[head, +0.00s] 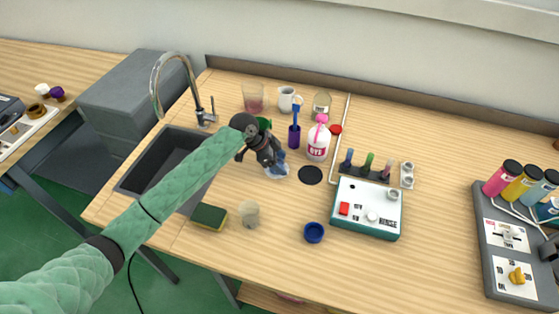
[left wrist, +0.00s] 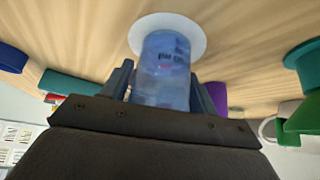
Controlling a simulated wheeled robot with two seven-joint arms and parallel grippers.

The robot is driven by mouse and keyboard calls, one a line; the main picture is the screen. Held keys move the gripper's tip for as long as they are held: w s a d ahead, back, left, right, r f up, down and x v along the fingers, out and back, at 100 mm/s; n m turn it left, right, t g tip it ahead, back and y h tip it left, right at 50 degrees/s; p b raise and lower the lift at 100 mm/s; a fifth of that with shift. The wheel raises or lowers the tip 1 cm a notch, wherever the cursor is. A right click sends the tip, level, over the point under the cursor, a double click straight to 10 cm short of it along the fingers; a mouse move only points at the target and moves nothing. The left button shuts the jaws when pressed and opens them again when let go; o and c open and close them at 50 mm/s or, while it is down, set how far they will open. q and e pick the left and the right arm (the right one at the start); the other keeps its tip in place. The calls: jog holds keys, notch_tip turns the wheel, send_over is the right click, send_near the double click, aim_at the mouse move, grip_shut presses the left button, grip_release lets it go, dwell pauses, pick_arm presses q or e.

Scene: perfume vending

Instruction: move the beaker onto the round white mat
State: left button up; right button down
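My left gripper (head: 268,157) reaches over the table from the left and is shut on a clear bluish beaker (head: 278,170). In the left wrist view the beaker (left wrist: 162,75) sits between the two fingers (left wrist: 160,92), with dark print on its side. The round white mat (left wrist: 186,27) shows behind the beaker's far end, which overlaps it in that view. I cannot tell whether the beaker touches the mat. In the head view the mat is mostly hidden by the gripper and beaker. My right gripper is not in view.
Close right stand a pink-and-white bottle (head: 318,143), a purple cup (head: 294,137) and a black disc (head: 310,175). A blue bowl (head: 314,232), teal device (head: 367,208), pale cup (head: 249,214) and sponge (head: 209,216) lie nearer. The sink (head: 150,165) is left.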

pick_arm(q)
jog(key=shift+o, duration=1.4)
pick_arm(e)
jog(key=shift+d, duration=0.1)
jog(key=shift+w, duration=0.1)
pick_arm(q)
jog(key=shift+r, duration=0.15)
jog(key=shift+a+r, duration=0.2)
jog(key=b+v, duration=0.3)
jog(key=v, duration=0.8)
jog(key=shift+r+b, duration=0.25)
jog(key=shift+b, duration=0.1)
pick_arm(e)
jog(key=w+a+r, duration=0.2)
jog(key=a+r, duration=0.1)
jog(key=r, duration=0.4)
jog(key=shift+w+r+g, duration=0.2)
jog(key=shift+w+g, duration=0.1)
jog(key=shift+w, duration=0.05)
